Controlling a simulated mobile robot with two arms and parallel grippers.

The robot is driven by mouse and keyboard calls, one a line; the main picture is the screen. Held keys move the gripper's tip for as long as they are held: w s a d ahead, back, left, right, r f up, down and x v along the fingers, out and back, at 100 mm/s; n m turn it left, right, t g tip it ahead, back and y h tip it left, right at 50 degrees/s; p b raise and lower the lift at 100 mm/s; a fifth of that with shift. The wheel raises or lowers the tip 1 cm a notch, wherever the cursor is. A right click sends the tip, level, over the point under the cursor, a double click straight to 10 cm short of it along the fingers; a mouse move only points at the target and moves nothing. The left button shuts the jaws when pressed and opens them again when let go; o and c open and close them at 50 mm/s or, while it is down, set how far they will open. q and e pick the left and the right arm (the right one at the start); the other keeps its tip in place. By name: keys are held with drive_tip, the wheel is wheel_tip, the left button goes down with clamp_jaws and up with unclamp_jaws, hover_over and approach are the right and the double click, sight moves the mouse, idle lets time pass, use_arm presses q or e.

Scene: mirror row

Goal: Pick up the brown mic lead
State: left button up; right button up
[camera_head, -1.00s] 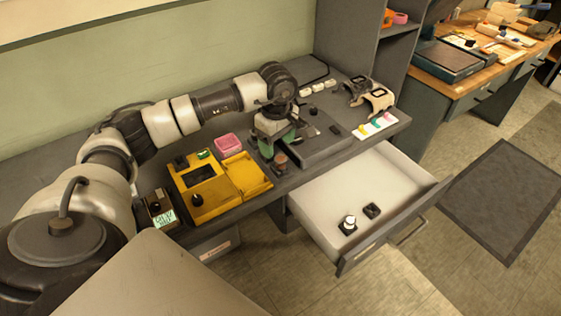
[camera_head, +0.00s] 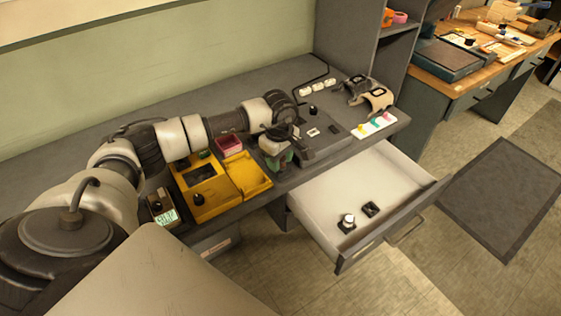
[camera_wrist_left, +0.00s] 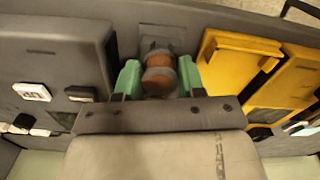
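The brown mic lead (camera_wrist_left: 159,78), a rounded brown piece with grey bands, stands by a small grey block (camera_wrist_left: 156,45) in the left wrist view. My left gripper (camera_wrist_left: 160,80) has its green fingers on either side of it, very near or touching. Whether they press on it cannot be told. In the head view my left gripper (camera_head: 279,163) is low at the desk's front edge, right of the yellow case, and hides the lead. My right gripper is not in view.
The open yellow case (camera_head: 205,188) is close on the left, with a pink tray (camera_head: 229,146) behind it. A dark grey box (camera_head: 318,141) is close on the right.

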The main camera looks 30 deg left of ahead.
use_arm(q)
drive_tip(key=c, duration=0.5)
drive_tip(key=shift+o, duration=0.2)
drive_tip(key=shift+r, duration=0.1)
